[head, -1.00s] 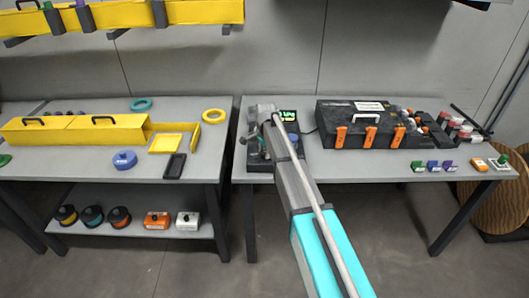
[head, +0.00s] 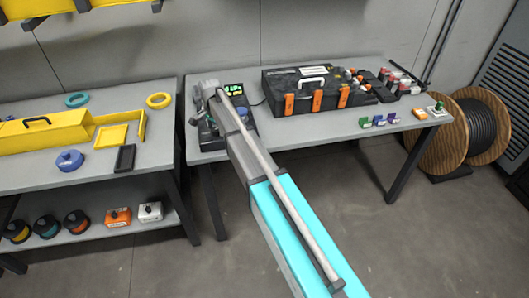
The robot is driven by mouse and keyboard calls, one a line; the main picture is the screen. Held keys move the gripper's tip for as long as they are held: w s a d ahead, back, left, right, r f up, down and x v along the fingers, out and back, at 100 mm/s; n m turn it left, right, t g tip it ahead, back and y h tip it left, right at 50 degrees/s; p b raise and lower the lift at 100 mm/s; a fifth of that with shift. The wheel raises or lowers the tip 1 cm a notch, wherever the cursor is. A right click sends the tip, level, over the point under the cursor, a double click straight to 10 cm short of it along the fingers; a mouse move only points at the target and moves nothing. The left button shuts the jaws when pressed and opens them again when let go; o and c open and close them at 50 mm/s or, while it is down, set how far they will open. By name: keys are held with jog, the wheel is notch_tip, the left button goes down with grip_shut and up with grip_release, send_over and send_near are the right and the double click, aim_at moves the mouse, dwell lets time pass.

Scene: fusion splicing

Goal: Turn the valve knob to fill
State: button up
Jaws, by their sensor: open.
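A black device (head: 246,127) with a lit green display (head: 233,89) sits at the left end of the right table. My gripper (head: 203,116) is over the left part of this device, at the far end of my grey and turquoise arm. It is open, and its fingertips are small and hard to make out against the dark device. A small blue part (head: 243,113) shows beside my arm on the device. I cannot tell which part is the valve knob; my arm and gripper cover much of the device. I cannot tell whether the gripper touches anything.
A black case (head: 300,78) with orange latches stands right of the device. Several small coloured blocks (head: 379,121) lie near the front edge. A gap separates the left table (head: 60,180), which holds yellow trays. A cable reel (head: 470,135) stands on the right.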

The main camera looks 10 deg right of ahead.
aim_at(216, 128)
jog(key=n, duration=0.5)
jog(key=shift+n, duration=0.3)
jog(key=n, duration=0.5)
jog(key=shift+n, duration=0.4)
jog(key=n, duration=0.5)
jog(key=shift+n+g, duration=0.3)
jog(key=shift+n, duration=0.1)
jog(key=n, duration=0.5)
jog(key=shift+a+n, duration=0.1)
jog(key=shift+n, duration=0.3)
notch_tip(216, 128, up, 14)
jog(key=p, duration=1.4)
jog(key=s+d+f+m+b, duration=0.3)
jog(key=s+d+m, duration=0.2)
jog(key=s, duration=0.8)
jog(key=s+d+f+m+b, duration=0.2)
jog(key=s+d+m, duration=0.4)
jog(key=s+d, duration=0.5)
jog(key=shift+s+f+b, duration=0.4)
jog(key=shift+s+f, duration=0.05)
jog(key=shift+s, duration=0.95)
